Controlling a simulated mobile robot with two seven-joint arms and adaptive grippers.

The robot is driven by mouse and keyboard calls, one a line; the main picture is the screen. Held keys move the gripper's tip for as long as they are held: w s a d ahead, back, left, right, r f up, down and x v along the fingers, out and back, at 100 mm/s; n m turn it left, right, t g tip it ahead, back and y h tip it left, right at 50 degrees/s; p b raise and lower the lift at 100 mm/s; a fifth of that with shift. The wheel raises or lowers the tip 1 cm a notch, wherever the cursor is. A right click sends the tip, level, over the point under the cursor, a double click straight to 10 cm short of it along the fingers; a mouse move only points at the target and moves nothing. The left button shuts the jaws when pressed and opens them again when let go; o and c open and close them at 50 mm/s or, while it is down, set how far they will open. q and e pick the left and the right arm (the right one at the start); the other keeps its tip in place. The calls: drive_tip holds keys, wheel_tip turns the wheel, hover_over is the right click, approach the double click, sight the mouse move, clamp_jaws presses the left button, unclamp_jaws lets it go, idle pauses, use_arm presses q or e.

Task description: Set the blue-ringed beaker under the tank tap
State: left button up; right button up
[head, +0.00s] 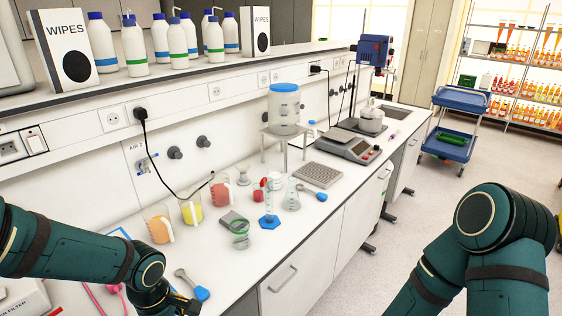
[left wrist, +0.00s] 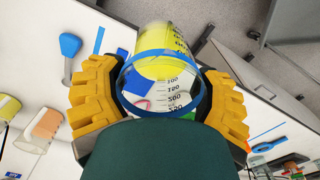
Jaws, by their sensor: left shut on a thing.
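The blue-ringed beaker (left wrist: 170,92) is clear with black graduation marks, seen through its blue rim in the left wrist view. Yellow shows at its far end. My left gripper (left wrist: 160,100) has its two yellow fingers closed on the beaker's sides. In the head view my left wrist is at the bottom edge, and the fingers and held beaker are out of sight. The clear tank (head: 284,112) with a blue lid stands on a raised metal stand (head: 287,142) on the bench. I cannot clearly make out its tap. My right gripper is outside the head view.
Orange (head: 158,229), yellow (head: 192,209) and red (head: 220,194) beakers stand along the bench. A green-ringed beaker (head: 240,240), a blue-based cylinder (head: 268,219) and a flask (head: 291,200) stand in front of the tank. A grey plate (head: 317,174) and a hotplate (head: 350,145) lie to its right.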

use_arm(q)
drive_tip(key=shift+s, duration=0.5)
drive_tip(key=shift+d+f+m, duration=0.15)
drive_tip(key=shift+d+m, duration=0.05)
drive_tip(key=shift+m, duration=0.2)
drive_tip(key=w+m, duration=0.1)
drive_tip(key=d+f+m, duration=0.1)
drive_tip(key=shift+w+f+m, duration=0.1)
drive_tip(key=shift+w+m, duration=0.2)
drive_tip(key=shift+w, duration=0.05)
drive_tip(key=w+d+f+m+b, duration=0.1)
drive_tip(key=d+f+m+b, duration=0.1)
drive_tip(key=f+m+b, duration=0.2)
drive_tip(key=w+d+f+m+b, duration=0.2)
drive_tip(key=f+m+b, duration=0.2)
drive_tip(key=f+m, duration=0.2)
wheel_tip(320, 180, down, 3)
drive_tip(key=shift+w+d+r, duration=0.1)
drive_tip(key=shift+w+d, duration=0.2)
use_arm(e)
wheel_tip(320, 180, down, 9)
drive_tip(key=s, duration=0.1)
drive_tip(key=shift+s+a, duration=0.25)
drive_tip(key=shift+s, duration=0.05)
